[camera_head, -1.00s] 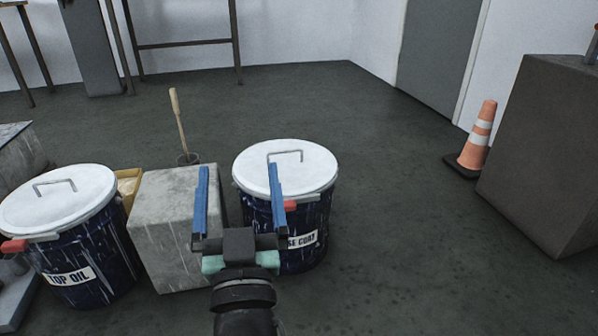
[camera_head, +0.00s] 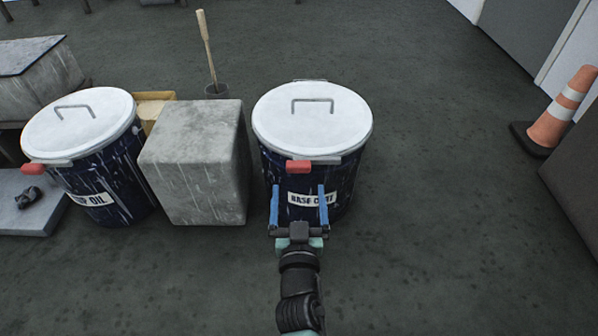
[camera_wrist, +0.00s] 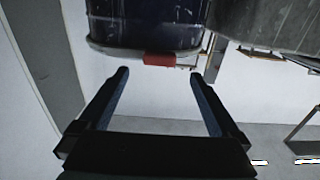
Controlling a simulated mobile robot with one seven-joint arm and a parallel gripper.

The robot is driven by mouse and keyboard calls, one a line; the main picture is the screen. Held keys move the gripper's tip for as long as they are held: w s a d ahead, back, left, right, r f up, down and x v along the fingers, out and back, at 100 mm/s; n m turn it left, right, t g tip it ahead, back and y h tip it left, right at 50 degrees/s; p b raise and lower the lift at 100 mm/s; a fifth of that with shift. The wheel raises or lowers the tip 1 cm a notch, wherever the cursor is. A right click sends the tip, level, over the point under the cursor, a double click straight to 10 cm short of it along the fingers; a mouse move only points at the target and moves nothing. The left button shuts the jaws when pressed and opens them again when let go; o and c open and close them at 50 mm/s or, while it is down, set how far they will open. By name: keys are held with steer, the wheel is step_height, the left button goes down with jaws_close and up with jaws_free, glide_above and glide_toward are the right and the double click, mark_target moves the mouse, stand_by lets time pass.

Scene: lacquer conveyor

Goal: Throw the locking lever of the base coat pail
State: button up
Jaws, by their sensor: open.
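The base coat pail (camera_head: 333,182) is dark blue with white streaks, a white lid (camera_head: 312,122) with a wire handle, and a "BASE COAT" label. Its locking lever has a red grip (camera_head: 299,167) at the front of the lid rim. My gripper (camera_head: 298,187) is open and empty, its blue fingers spread in front of the pail, just below the red grip in the head view. In the wrist view, the red grip (camera_wrist: 159,59) shows beyond and between the open fingertips (camera_wrist: 160,73). I cannot tell how far the fingers are from the pail.
A grey concrete block (camera_head: 196,165) stands left of the pail. The top oil pail (camera_head: 105,185) with its own red grip stands further left. A wooden-handled tool (camera_head: 207,50) stands behind the block. Floor to the right is clear up to a traffic cone (camera_head: 562,110).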

mark_target(299, 171)
steer(key=shift+w, duration=2.95)
jaws_close()
